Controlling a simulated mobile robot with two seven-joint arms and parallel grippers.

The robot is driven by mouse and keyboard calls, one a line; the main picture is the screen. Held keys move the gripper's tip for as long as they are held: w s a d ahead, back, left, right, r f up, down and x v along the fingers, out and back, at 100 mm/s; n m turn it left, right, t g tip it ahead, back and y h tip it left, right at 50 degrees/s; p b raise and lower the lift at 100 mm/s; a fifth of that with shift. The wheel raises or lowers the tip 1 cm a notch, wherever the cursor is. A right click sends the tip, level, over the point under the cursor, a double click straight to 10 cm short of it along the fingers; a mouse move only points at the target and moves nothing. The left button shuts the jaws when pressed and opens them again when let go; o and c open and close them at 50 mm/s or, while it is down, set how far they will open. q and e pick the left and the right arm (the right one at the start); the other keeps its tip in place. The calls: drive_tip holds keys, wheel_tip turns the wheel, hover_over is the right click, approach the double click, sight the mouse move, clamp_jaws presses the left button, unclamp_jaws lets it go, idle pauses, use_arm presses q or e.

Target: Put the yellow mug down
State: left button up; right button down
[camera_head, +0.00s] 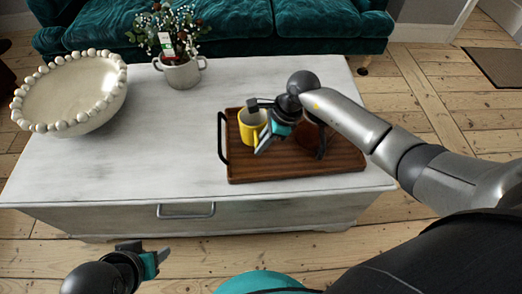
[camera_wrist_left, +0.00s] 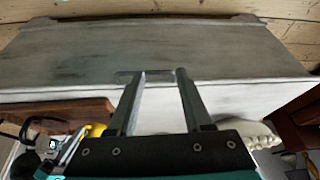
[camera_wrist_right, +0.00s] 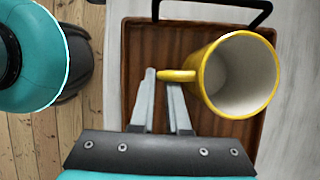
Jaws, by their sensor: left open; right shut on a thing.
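The yellow mug (camera_head: 250,124) is over the left part of the brown wooden tray (camera_head: 300,174) in the head view. It is upright, with its white inside showing. My right gripper (camera_head: 262,142) is shut on the mug's handle; the right wrist view shows the fingers (camera_wrist_right: 164,85) around the handle beside the yellow mug (camera_wrist_right: 238,75). I cannot tell whether the mug's base touches the tray. My left gripper (camera_head: 160,258) is open and empty, in front of the white table; its spread fingers (camera_wrist_left: 158,80) show in the left wrist view.
The tray lies on a white table (camera_head: 120,165) and has black handles. A beaded bowl (camera_head: 72,95) stands at the left, and a plant pot (camera_head: 181,74) at the back. My right arm hides part of the tray. The table's middle left is clear.

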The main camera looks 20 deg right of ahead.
drive_tip(key=shift+f+b, duration=0.3)
drive_tip(key=shift+f, duration=1)
use_arm(q)
drive_tip(key=shift+w+d+r+t+h, duration=0.35)
drive_tip(key=shift+d+r+t, duration=0.1)
drive_tip(key=shift+r+t, duration=0.2)
use_arm(e)
drive_tip(key=shift+f+b, duration=0.15)
drive_tip(key=shift+b, duration=0.15)
drive_tip(key=c, duration=0.9)
unclamp_jaws()
use_arm(q)
drive_tip(key=shift+w+d, duration=0.2)
